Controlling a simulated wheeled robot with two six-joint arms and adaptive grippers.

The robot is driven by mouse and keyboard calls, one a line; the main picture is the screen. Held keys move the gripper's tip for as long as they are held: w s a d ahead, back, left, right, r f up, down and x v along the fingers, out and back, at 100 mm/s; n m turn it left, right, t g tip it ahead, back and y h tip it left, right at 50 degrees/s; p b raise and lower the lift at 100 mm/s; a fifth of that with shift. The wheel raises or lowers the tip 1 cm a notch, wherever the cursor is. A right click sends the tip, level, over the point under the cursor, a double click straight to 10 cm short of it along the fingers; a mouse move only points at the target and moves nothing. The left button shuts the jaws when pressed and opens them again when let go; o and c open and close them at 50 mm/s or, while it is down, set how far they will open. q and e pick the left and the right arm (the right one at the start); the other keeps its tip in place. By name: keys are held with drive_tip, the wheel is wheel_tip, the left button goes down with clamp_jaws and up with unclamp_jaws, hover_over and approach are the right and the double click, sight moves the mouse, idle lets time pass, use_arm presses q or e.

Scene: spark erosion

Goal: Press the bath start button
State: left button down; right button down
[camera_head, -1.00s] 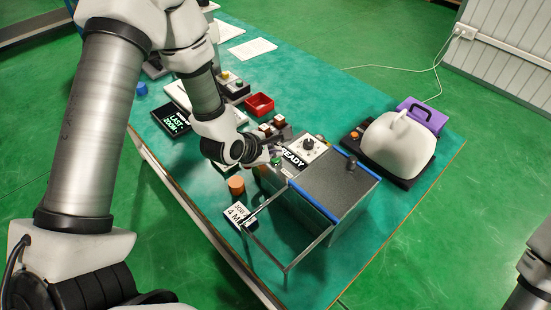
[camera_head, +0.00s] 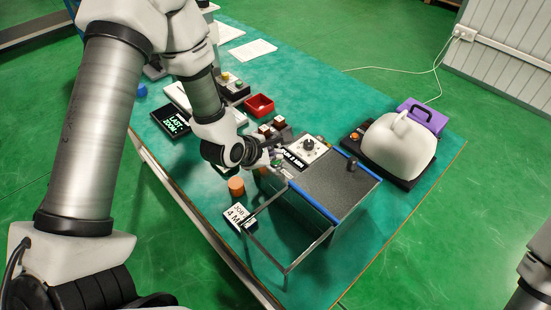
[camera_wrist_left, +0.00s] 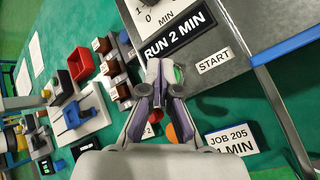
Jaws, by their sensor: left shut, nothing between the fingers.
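The bath (camera_head: 335,183) is a metal box with a grey top and blue edge on the green table. Its display (camera_head: 291,157) sits beside a round dial (camera_head: 308,145); in the left wrist view the display (camera_wrist_left: 180,36) reads "RUN 2 MIN". A START label (camera_wrist_left: 214,62) is on the panel. The green start button (camera_wrist_left: 178,72) shows partly beside the fingertips; the fingers hide some of it. My left gripper (camera_head: 279,162) is shut and empty at the button; its fingertips (camera_wrist_left: 160,72) are close together there. Contact cannot be told. My right gripper is out of view.
A wire frame (camera_head: 287,268) extends from the bath's front. An orange cylinder (camera_head: 236,186) and a job card (camera_head: 239,217) are near the table edge. A red tray (camera_head: 260,105) lies behind. A white jug (camera_head: 400,145) stands right of the bath.

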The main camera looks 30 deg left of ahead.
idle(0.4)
use_arm(q)
drive_tip(key=shift+r+p, duration=0.7)
drive_tip(key=shift+r, duration=0.1)
wheel_tip(320, 180, up, 5)
drive_tip(key=p, duration=0.4)
drive_tip(key=shift+r, duration=0.1)
idle(0.5)
